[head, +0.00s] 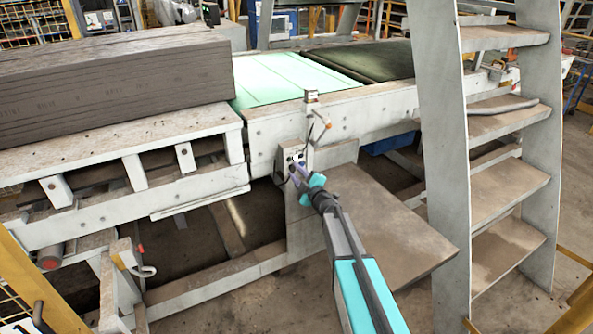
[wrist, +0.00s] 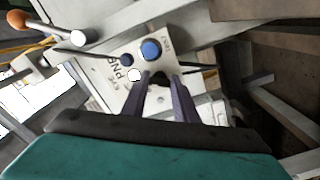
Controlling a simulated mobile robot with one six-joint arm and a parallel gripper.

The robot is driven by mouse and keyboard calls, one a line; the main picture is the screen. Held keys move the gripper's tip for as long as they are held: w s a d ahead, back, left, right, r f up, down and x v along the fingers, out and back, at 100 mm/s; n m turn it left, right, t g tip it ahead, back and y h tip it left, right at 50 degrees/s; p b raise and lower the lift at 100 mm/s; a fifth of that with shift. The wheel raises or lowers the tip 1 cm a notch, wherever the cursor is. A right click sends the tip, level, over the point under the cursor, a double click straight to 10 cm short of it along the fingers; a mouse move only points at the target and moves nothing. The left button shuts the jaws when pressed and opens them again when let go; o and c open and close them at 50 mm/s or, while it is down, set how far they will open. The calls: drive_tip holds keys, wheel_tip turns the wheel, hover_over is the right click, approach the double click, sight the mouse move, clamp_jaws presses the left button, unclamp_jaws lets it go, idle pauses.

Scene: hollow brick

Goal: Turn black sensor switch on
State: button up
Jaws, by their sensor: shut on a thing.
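A pale control panel (head: 289,153) is fixed to the front of the conveyor frame. In the wrist view the panel (wrist: 122,98) carries a large blue button (wrist: 151,49), a small dark blue button (wrist: 126,60) and a white button (wrist: 134,75). A black switch (wrist: 159,79) sits beside the white button, between the fingertips of my gripper (wrist: 161,82). My gripper is shut on this black switch. In the head view my gripper (head: 298,171) is at the panel and covers part of it. The switch's exact angle is hard to tell.
An orange-tipped lever (wrist: 16,20) sticks out near the panel; it also shows in the head view (head: 327,124). A brown plate (head: 385,215) lies right of my gripper, with steel stairs (head: 448,170) beyond. A long grey-brown block stack (head: 115,75) stands left.

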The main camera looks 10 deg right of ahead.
idle(0.4)
drive_tip(key=o, duration=1.1)
drive_tip(key=shift+c, duration=0.2)
drive_tip(key=shift+s, duration=0.15)
drive_tip(key=b+v, duration=0.2)
drive_tip(key=v, duration=1.1)
drive_tip(key=shift+s+b, duration=0.2)
drive_tip(key=shift+b, duration=0.1)
drive_tip(key=shift+d, duration=0.15)
